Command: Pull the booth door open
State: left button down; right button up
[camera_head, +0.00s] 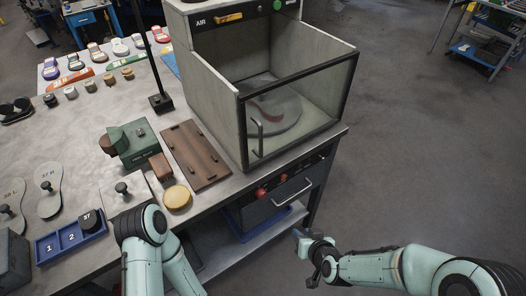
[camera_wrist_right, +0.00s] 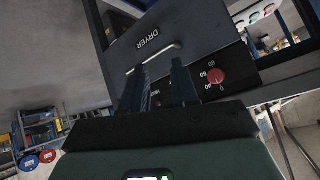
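The booth (camera_head: 215,70) stands on the bench at the upper middle of the head view. Its glass door (camera_head: 310,100), in a black frame, is closed across the front. The upright door handle (camera_head: 257,138) is a bar at the door's left side. My right gripper (camera_head: 304,242) is low in front of the bench, below and apart from the door. In the right wrist view its two fingers (camera_wrist_right: 161,75) are apart with nothing seen between them. My left gripper is out of view; only my left arm shows.
Below the booth, a dryer front (camera_head: 275,200) has a bar handle (camera_head: 293,191) and red knobs; the dryer handle also shows beyond my fingers in the wrist view (camera_wrist_right: 155,57). A brown board (camera_head: 195,155) and green block (camera_head: 130,145) lie left.

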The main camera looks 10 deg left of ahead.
jog(key=w+a+r+n+t+y+b, duration=0.1)
jog(key=a+r+t+b, duration=0.15)
jog(key=r, duration=0.45)
jog(key=w+a+r+n+t+y+b, duration=0.1)
jog(key=w+a+r+n+t+y, duration=0.15)
jog(key=r, duration=0.45)
jog(key=t+y+b, duration=0.2)
send_near(262, 141)
jog(key=shift+n, duration=0.45)
jog(key=x, duration=1)
jog(key=shift+w+a, duration=0.2)
jog(key=shift+w, duration=0.05)
grip_shut()
